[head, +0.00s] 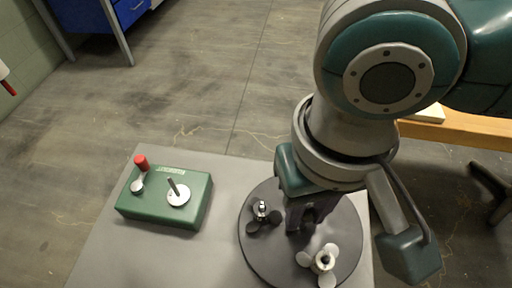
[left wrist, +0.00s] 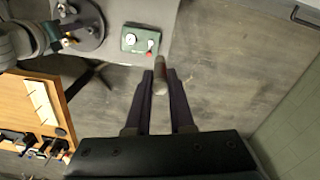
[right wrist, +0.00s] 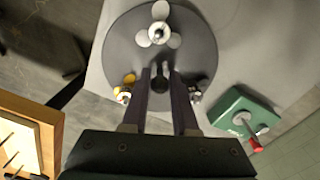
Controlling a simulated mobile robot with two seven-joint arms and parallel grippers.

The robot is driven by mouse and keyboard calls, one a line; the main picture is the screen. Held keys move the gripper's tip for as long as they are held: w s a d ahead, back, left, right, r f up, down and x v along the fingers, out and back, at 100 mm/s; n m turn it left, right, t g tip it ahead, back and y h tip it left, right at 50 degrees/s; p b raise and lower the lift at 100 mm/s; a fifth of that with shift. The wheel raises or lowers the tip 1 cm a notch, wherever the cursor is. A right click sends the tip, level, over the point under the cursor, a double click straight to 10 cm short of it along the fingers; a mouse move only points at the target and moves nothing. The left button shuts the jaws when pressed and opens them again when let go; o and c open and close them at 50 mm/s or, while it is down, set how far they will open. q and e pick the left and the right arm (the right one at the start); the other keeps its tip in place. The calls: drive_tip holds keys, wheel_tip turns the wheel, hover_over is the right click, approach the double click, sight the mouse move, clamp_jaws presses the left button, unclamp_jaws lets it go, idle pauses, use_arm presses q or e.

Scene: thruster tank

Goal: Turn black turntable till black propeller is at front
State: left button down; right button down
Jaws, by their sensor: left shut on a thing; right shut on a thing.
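The black turntable (head: 258,257) lies on the grey table, with a dark post (right wrist: 160,82) at its centre. My right gripper (head: 305,218) points down over the middle; in the right wrist view its fingers are closed around the post. The black propeller (head: 263,217) is at the turntable's left in the head view, and at the right in the right wrist view (right wrist: 195,96). A white propeller (head: 322,262) is at the front right. A yellow propeller (right wrist: 125,90) is hidden in the head view. My left gripper (left wrist: 160,78) is shut on a pale rod-like thing (left wrist: 160,84), away from the table.
A green box (head: 168,205) with a red-knobbed lever (head: 140,165) and a pin on a pale disc stands left of the turntable. A wooden bench (head: 460,125) is at the right, a blue cabinet (head: 95,15) at the back left. The floor between is clear.

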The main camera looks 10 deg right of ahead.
use_arm(q)
drive_tip(key=shift+r, duration=0.1)
drive_tip(key=shift+r+p, duration=1.4)
drive_tip(key=shift+p, duration=0.1)
use_arm(e)
drive_tip(key=shift+r+m, duration=0.1)
drive_tip(key=shift+m, duration=1.1)
use_arm(q)
drive_tip(key=shift+r+p, duration=0.4)
drive_tip(key=shift+r, duration=0.05)
use_arm(e)
drive_tip(key=shift+m, duration=0.4)
use_arm(q)
drive_tip(key=shift+r+p, duration=1.2)
drive_tip(key=shift+p, duration=0.05)
use_arm(e)
drive_tip(key=shift+m, duration=1.3)
use_arm(q)
drive_tip(key=shift+r+p, duration=0.3)
drive_tip(key=shift+r, duration=0.05)
use_arm(e)
drive_tip(key=shift+m, duration=0.4)
